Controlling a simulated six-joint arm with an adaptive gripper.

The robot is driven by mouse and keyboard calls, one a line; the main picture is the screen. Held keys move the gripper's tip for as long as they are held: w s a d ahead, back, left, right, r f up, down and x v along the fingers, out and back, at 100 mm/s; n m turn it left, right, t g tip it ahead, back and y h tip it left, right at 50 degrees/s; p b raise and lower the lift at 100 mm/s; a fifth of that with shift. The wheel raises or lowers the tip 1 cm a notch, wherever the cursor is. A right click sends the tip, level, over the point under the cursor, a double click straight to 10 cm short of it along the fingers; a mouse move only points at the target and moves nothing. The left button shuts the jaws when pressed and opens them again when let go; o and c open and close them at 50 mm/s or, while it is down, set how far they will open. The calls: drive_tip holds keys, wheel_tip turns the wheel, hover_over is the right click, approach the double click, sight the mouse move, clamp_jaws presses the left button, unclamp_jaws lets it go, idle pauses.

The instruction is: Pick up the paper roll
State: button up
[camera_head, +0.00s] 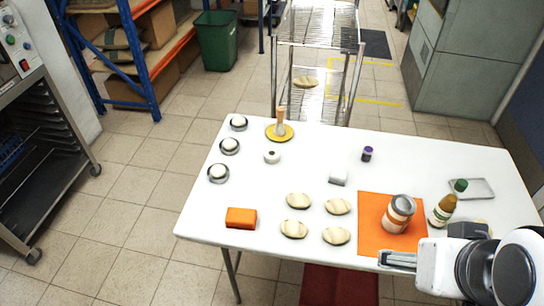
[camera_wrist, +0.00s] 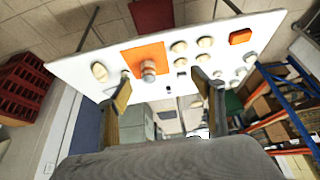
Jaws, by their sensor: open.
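A small white roll with a dark centre hole (camera_head: 272,157), which looks like the paper roll, stands on the white table (camera_head: 310,160). It is left of the middle, just in front of a yellow plate. In the wrist view it is too small to tell for sure. My gripper (camera_head: 397,259) is at the front right edge of the table, far from the roll. In the wrist view its two fingers (camera_wrist: 162,90) are spread apart with nothing between them.
An orange mat (camera_head: 370,239) holds a jar (camera_head: 398,214), with a bottle (camera_head: 443,210) beside it, both close to my gripper. An orange block (camera_head: 241,218) lies front left.

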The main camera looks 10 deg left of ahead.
drive_tip(key=shift+c, duration=0.8)
drive_tip(key=shift+a, duration=0.1)
